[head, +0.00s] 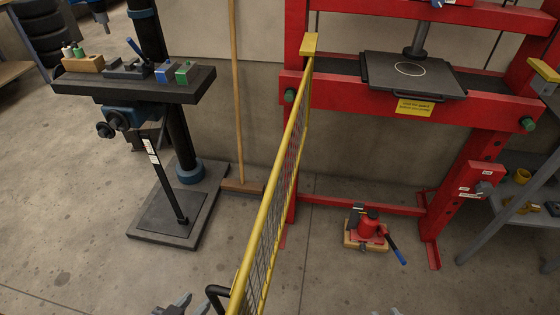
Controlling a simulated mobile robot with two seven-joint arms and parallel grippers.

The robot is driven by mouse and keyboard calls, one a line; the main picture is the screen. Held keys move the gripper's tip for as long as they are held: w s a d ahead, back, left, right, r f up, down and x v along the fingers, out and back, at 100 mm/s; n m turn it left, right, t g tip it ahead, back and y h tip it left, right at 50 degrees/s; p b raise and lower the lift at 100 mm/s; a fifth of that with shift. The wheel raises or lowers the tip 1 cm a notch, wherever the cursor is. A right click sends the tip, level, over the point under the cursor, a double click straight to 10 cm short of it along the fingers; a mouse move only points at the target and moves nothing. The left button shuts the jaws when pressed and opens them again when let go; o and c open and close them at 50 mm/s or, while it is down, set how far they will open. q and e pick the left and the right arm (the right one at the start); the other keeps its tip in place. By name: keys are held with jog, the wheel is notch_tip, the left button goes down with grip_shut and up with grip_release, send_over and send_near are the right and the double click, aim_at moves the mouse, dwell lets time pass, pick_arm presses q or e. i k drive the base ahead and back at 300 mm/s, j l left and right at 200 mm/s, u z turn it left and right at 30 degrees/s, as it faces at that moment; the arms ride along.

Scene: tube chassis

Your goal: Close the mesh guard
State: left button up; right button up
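The mesh guard (275,215) is a yellow-framed wire panel on the left post of a red press (292,150). It stands open, swung out from the press towards me and seen nearly edge-on. A black handle (214,292) shows at its near end, partly cut off by the bottom edge. My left gripper (190,304) is at the bottom edge, just left of the handle, with its grey fingertips apart and nothing seen between them. Only a sliver of my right gripper (386,312) shows at the bottom edge, right of the guard.
The press carries a dark plate (410,75). A red jack (369,228) with a blue-tipped lever stands on the floor below. A drill-press-like machine (135,85) and a broom (236,100) stand left. A grey shelf (530,200) is at right.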

aim_at(238, 303)
jog(key=j+z, duration=0.2)
jog(key=j, duration=0.15)
jog(key=k+j+z, duration=0.2)
jog(key=j, duration=0.15)
jog(key=i+j+z, duration=0.3)
jog(key=j, duration=0.1)
